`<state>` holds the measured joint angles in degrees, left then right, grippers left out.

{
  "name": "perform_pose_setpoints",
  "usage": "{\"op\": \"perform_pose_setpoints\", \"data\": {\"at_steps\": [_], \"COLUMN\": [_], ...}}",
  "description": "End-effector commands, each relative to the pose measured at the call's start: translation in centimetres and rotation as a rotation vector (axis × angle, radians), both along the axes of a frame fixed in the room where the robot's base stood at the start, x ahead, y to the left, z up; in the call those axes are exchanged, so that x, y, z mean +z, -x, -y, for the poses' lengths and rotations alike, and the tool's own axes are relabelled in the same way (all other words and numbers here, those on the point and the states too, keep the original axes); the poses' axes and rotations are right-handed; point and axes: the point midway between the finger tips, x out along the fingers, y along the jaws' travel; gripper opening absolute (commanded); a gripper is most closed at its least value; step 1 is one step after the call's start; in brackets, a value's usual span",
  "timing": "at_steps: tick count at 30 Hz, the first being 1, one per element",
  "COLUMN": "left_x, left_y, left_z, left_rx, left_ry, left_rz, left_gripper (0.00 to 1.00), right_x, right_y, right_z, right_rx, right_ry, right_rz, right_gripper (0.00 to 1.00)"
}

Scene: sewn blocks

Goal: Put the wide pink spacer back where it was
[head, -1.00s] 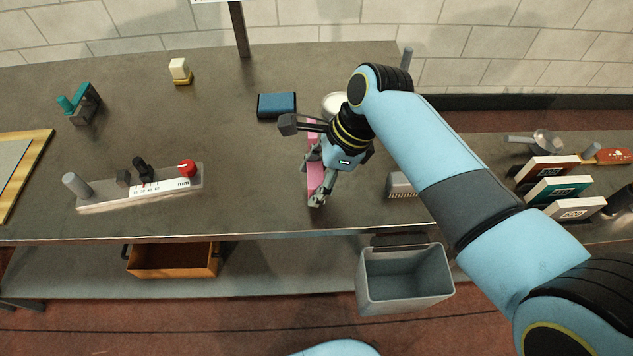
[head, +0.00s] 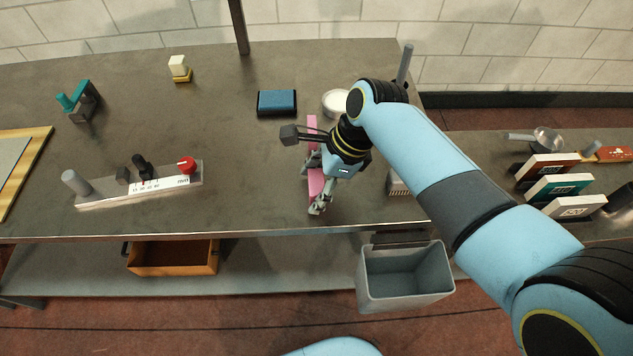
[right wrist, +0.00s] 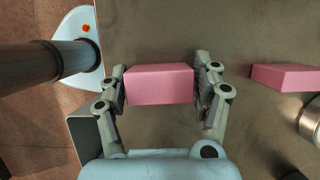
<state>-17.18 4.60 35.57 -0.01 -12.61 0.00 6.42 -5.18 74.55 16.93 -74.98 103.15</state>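A pink spacer (head: 316,184) is between the fingers of my right gripper (head: 315,186), near the table's front edge. In the right wrist view the pink spacer (right wrist: 159,84) fills the gap of the right gripper (right wrist: 160,88), with a finger pad against each end. I cannot tell whether it is clear of the table. A second pink block (head: 312,122) lies farther back in line with it, and it also shows at the right of the wrist view (right wrist: 287,77). My left gripper is out of view.
A blue box (head: 277,102) and a white round dish (head: 336,103) stand behind. A grey comb-like block (head: 397,184) is right of the gripper. A measuring fixture (head: 140,186) lies left. A grey bin (head: 405,290) hangs below the front edge. The table between fixture and gripper is clear.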

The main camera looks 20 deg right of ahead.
Motion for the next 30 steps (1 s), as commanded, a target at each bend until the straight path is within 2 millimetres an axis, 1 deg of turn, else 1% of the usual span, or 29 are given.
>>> {"op": "perform_pose_setpoints", "data": {"at_steps": [1,3,10,14,17,24,27,30], "left_x": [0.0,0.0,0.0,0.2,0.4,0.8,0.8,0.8], "left_y": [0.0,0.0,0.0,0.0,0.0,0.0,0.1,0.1], "left_z": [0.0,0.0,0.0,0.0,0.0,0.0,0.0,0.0], "left_rx": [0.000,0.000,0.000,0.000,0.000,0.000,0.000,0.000], "left_ry": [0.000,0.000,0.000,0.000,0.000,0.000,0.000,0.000], "left_rz": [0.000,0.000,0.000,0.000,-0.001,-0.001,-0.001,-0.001], "left_gripper": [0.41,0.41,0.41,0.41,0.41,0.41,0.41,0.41], "right_x": [0.0,0.0,0.1,0.9,2.5,7.8,9.6,11.0], "right_y": [0.0,0.0,0.0,0.0,0.0,0.6,0.9,1.0], "right_z": [0.0,0.0,0.0,0.0,0.5,2.6,3.4,3.9], "right_rx": [0.000,0.000,0.000,0.001,0.000,0.000,0.001,0.000], "right_ry": [0.000,0.000,0.000,0.000,0.001,0.001,0.003,0.001], "right_rz": [0.000,0.000,0.000,0.001,0.004,0.004,0.003,0.002], "right_gripper": [0.75,0.81,0.81,0.81,0.81,0.81,0.81,0.81]}}
